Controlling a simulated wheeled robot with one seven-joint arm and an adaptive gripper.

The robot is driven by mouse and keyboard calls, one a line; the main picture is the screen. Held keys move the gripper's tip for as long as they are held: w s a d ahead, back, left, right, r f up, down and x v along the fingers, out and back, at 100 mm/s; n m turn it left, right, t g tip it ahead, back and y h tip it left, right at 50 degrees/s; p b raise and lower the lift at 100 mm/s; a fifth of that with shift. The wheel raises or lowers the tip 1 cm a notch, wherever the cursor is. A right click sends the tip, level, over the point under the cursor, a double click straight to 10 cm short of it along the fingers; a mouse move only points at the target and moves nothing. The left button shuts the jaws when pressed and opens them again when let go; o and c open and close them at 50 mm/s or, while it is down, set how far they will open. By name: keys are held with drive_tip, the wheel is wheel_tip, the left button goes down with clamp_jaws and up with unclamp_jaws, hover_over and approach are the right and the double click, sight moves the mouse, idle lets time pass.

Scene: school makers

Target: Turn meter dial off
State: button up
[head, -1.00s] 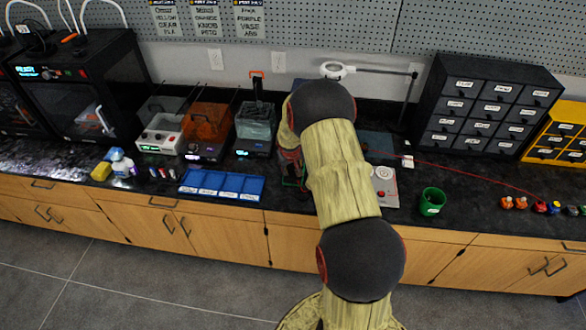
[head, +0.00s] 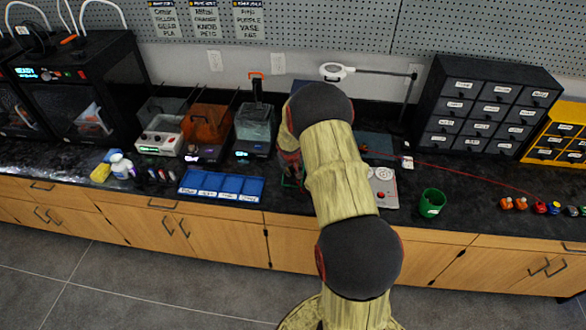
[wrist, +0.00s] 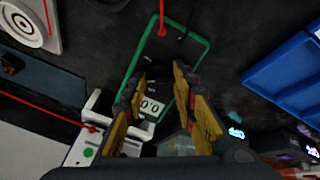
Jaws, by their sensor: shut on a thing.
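The meter (wrist: 194,48) is a dark handheld unit with a green frame, lying on the black counter in the wrist view. Its lit display (wrist: 149,105) seems to read 0.0 and shows between my fingers. A red lead enters the meter's far end. My gripper (wrist: 160,73) is over the meter, its two yellow-and-black fingers on either side of the dial area. It is shut on the dial, which the view barely shows. In the head view my gripper (head: 291,168) is at the counter, and my arm hides most of the meter.
A blue divided tray (head: 221,186) lies left of my gripper. A white-grey device (head: 383,187) and green cup (head: 432,202) stand to the right. A magnifier lamp (head: 335,71) and black drawer cabinet (head: 488,107) stand behind. A red lead runs across the counter to the right.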

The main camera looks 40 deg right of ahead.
drive_tip(key=c, duration=0.3)
drive_tip(key=shift+n, duration=0.4)
drive_tip(key=shift+c, duration=0.2)
drive_tip(key=n+p, duration=0.3)
drive_tip(key=n, duration=0.1)
drive_tip(key=shift+r+n, duration=0.1)
drive_tip(key=shift+n, duration=0.2)
drive_tip(key=n+p, duration=0.1)
drive_tip(key=n, duration=0.2)
drive_tip(key=shift+p, duration=0.4)
drive_tip(key=shift+n+p, duration=0.85)
drive_tip(key=shift+n, duration=0.95)
drive_tip(key=o, duration=1.2)
drive_tip(key=shift+c, duration=0.2)
